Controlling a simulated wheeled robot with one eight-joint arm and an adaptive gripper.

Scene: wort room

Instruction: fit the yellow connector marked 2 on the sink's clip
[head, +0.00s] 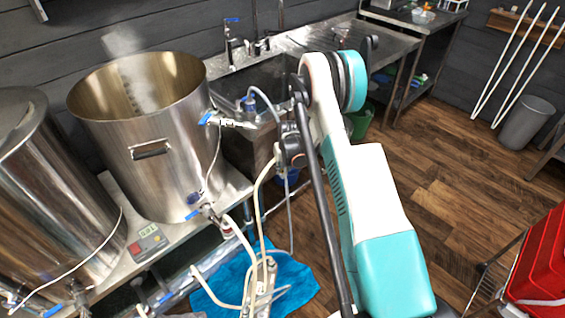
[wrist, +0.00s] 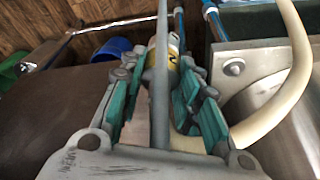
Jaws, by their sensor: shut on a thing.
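My gripper (wrist: 158,75) has green-padded fingers and is shut on the yellow connector (wrist: 162,50), which shows between the fingertips at the far end in the wrist view. A cream hose (wrist: 275,120) curves away from it to the right. A grey rod crosses in front of it, and its mark cannot be read. I cannot make out the clip.
A large open steel kettle (head: 165,170) stands left of the sink, with a second vessel (head: 45,190) beyond it. Hoses hang between kettle and sink. A blue cloth (head: 285,275) lies below. A red crate (head: 540,260) is at right. The wooden floor (head: 450,190) is mostly clear.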

